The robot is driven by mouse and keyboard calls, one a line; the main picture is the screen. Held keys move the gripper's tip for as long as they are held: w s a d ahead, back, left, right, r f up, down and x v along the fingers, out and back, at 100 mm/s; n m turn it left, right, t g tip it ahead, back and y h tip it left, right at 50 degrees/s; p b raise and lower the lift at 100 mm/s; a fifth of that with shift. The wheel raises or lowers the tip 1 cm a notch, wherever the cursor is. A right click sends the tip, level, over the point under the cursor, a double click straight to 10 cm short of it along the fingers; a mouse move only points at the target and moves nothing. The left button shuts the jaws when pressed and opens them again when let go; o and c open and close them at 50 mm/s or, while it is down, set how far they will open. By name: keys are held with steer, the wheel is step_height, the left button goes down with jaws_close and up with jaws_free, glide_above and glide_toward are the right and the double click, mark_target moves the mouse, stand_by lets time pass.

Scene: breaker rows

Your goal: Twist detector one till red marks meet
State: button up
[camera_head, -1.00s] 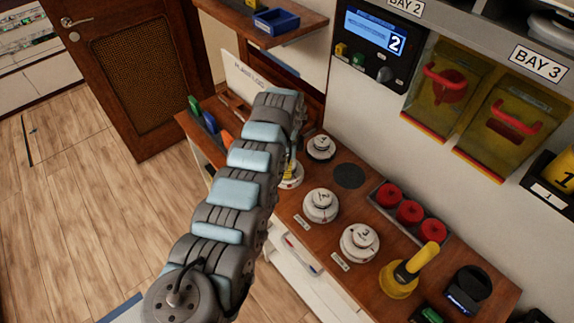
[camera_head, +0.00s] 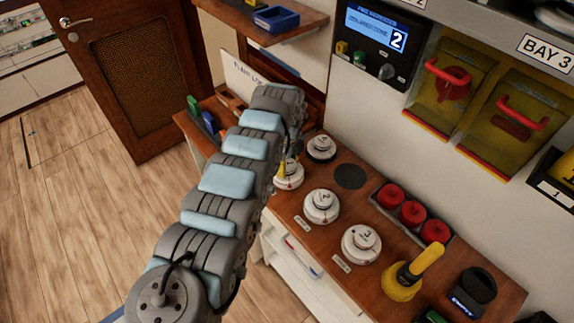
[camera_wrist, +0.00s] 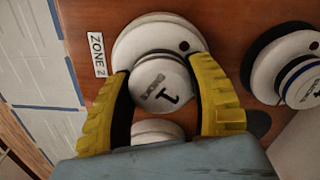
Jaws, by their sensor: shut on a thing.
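I cannot tell a second mark or whether marks meet. In the head view detector one (camera_head: 289,177) is partly hidden by my arm, with a yellow finger at it.
Other white detectors stand close by: one behind (camera_head: 320,148), one marked 2 (camera_head: 322,206) and one marked 3 (camera_head: 361,244). A tray of red caps (camera_head: 411,214) and a yellow handled tool (camera_head: 412,273) lie farther right. A black disc (camera_head: 350,176) is on the wooden top.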

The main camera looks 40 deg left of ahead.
steer(key=o, duration=1.3)
